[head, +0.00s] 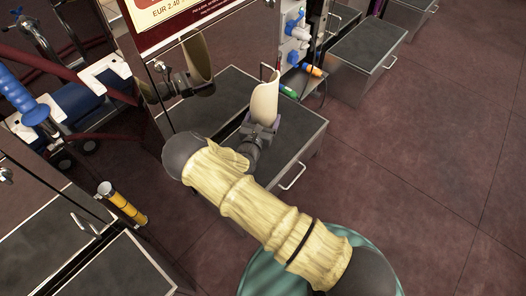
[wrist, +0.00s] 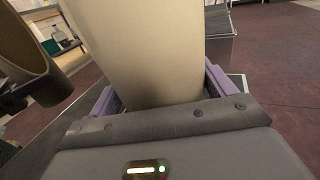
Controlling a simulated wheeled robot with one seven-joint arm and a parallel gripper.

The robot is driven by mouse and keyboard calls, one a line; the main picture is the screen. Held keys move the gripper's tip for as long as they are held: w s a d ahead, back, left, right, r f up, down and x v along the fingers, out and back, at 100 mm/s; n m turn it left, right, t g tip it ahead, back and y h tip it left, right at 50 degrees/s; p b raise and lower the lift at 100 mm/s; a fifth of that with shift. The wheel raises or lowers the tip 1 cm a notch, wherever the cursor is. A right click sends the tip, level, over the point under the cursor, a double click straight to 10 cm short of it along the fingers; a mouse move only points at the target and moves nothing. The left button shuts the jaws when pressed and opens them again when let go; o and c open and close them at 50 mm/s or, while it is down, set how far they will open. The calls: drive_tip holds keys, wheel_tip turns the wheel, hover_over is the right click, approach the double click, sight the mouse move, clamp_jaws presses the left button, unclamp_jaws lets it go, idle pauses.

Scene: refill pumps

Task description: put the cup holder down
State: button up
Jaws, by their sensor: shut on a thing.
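The cup holder (head: 264,101) is a cream, curved, scoop-like piece. It stands roughly upright in my gripper (head: 261,128), above the dark top of a metal cabinet (head: 303,126). In the wrist view the cup holder (wrist: 150,45) fills the middle, between the purple fingers of my gripper (wrist: 163,95), which is shut on it. Its lower end is hidden by the gripper, and its upper end is out of the wrist view. I cannot tell how high it is above the cabinet top.
A shiny panel (head: 178,92) under a red and white price sign (head: 180,14) stands close on the left and mirrors the gripper and cup holder. Behind are a white dispenser unit (head: 292,35) and another dark-topped cabinet (head: 365,50). Open floor (head: 435,150) lies right.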

idle(0.3)
drive_tip(key=shift+f+b, duration=1.15)
drive_tip(key=shift+f, duration=1.35)
wheel_tip(320, 180, down, 5)
drive_tip(key=b, duration=0.2)
drive_tip(key=shift+f+b, duration=0.1)
drive_tip(key=shift+b, duration=0.3)
drive_tip(key=o, duration=1.1)
